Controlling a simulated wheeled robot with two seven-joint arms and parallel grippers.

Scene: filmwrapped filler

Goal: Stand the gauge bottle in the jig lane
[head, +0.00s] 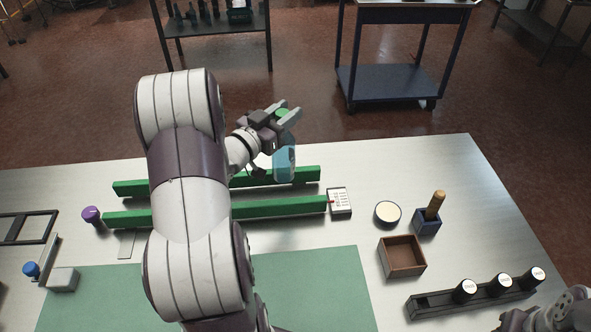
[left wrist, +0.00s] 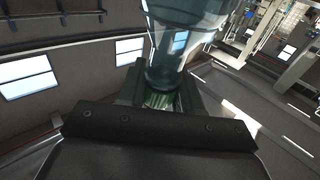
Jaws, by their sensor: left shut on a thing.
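The gauge bottle (head: 285,162) is clear blue with a green cap. My left gripper (head: 284,113) is shut on it at the cap end and holds it nearly upright, base down. The jig lane is the gap between two long green rails, the far one (head: 136,188) and the near one (head: 270,208). The bottle's base overlaps the far rail near its right end; I cannot tell whether it touches anything. The left wrist view shows the blue bottle (left wrist: 180,48) and green cap between the fingers. My left arm hides part of the lane. My right gripper's fingers are not visible.
A white label card (head: 340,201) sits at the near rail's right end. Right of it are a round cream-topped dish (head: 388,213), a blue holder (head: 427,222), a brown box (head: 402,257) and a black rack (head: 430,303). A purple-capped item (head: 91,214) stands left. A green mat (head: 320,285) lies in front.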

